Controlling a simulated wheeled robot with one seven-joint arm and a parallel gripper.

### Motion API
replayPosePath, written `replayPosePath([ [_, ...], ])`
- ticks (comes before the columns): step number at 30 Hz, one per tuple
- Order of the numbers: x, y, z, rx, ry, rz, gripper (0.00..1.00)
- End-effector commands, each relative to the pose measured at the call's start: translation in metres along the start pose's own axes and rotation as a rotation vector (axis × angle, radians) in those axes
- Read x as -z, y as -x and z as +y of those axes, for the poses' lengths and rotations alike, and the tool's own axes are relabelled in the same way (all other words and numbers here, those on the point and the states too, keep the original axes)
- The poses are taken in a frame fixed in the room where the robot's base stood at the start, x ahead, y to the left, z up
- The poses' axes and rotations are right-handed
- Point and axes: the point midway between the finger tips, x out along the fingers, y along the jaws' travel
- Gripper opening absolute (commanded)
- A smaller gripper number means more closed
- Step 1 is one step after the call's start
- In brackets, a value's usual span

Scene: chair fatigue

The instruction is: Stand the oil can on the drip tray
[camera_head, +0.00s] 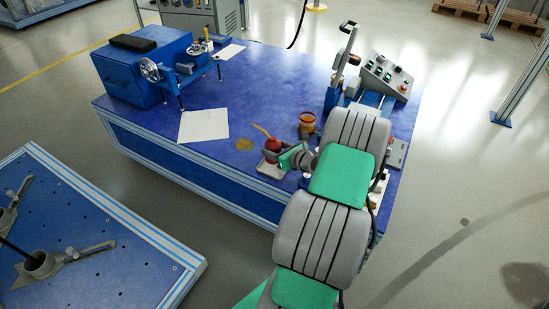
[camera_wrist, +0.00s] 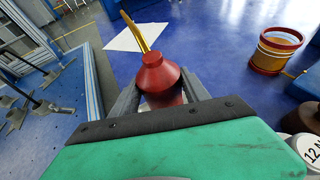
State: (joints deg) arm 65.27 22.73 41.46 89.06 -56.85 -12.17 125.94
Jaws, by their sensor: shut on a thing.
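The oil can (camera_head: 273,145) is red with a long yellow spout that points up and left in the head view. In the wrist view the can (camera_wrist: 161,78) sits upright between the two fingers. My gripper (camera_head: 280,153) is shut on the can's body; its fingers show on both sides of it in the wrist view (camera_wrist: 163,92). The drip tray (camera_head: 264,168) is a small grey tray near the table's front edge, right under or beside the can. The can's base is hidden, so I cannot tell whether it touches the tray.
A brown oil stain (camera_head: 244,144) and a white sheet (camera_head: 204,125) lie left of the can. A yellow and red tin (camera_head: 307,121) stands behind right. A control box (camera_head: 385,76) is at the far right. The table's middle is clear.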

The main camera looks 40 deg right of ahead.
Motion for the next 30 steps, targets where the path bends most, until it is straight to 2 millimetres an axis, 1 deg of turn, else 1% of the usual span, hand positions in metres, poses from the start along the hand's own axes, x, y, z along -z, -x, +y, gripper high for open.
replayPosePath([
  [1, 0.006, -0.008, 0.000, -0.002, 0.001, -0.002, 0.00],
  [3, 0.020, -0.012, 0.000, 0.000, -0.001, -0.001, 0.00],
  [5, 0.026, -0.014, 0.000, 0.000, -0.001, -0.001, 0.00],
  [12, 0.025, -0.014, 0.000, 0.000, 0.001, -0.003, 0.00],
  [17, 0.030, -0.016, 0.000, 0.000, 0.000, -0.002, 0.00],
  [18, 0.030, -0.015, 0.000, -0.001, -0.001, 0.000, 0.57],
  [25, 0.030, -0.015, 0.000, -0.001, -0.001, 0.000, 0.76],
  [30, 0.030, -0.015, 0.000, -0.001, -0.001, 0.000, 0.76],
])
